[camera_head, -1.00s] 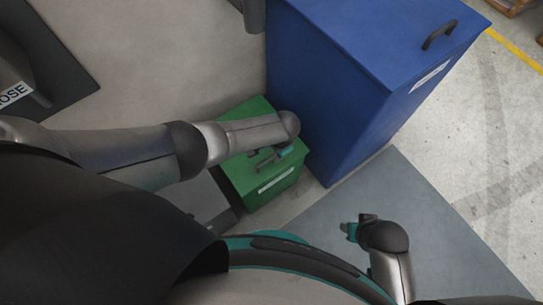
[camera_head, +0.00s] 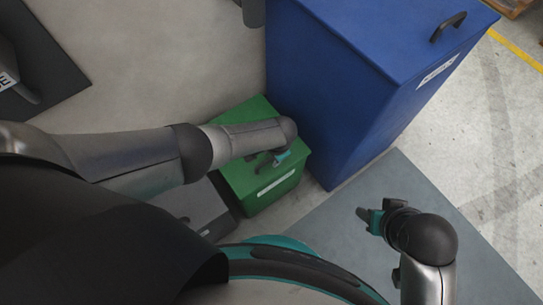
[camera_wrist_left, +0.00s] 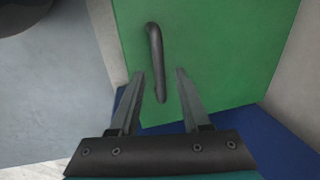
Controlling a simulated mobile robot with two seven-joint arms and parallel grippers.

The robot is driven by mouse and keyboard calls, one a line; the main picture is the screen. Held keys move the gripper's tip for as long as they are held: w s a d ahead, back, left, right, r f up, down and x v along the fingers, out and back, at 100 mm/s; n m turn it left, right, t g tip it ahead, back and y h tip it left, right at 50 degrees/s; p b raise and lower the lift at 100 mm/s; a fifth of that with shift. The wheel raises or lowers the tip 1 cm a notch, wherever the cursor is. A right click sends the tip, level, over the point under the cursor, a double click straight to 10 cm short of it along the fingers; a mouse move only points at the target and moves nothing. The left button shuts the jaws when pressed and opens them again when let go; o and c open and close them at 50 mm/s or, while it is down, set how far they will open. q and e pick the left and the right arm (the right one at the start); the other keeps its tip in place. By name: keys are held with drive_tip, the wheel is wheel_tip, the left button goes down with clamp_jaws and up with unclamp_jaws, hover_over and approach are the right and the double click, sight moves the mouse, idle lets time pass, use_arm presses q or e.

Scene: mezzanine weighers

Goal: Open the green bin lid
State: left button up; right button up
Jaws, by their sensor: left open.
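The green bin (camera_head: 262,200) stands low on the floor with its lid (camera_head: 236,176) shut. A pale label is on its front. My left gripper (camera_head: 272,159) is over the lid, partly hidden by my left forearm. In the left wrist view, my left gripper (camera_wrist_left: 160,75) is open over the green lid (camera_wrist_left: 220,45). Its two fingers lie either side of the lower part of the dark bar handle (camera_wrist_left: 155,50). I see no clear contact with the handle. My right gripper (camera_head: 366,218) is away over the grey mat, its jaws too small to judge.
A tall blue bin (camera_head: 350,120) with a black lid handle (camera_head: 447,27) stands close at the right of the green bin. A dark grey box (camera_head: 190,207) is near its left. A grey mat (camera_head: 330,225) covers the floor in front.

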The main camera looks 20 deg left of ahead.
use_arm(q)
drive_tip(key=shift+c, duration=0.3)
clamp_jaws()
idle(1.2)
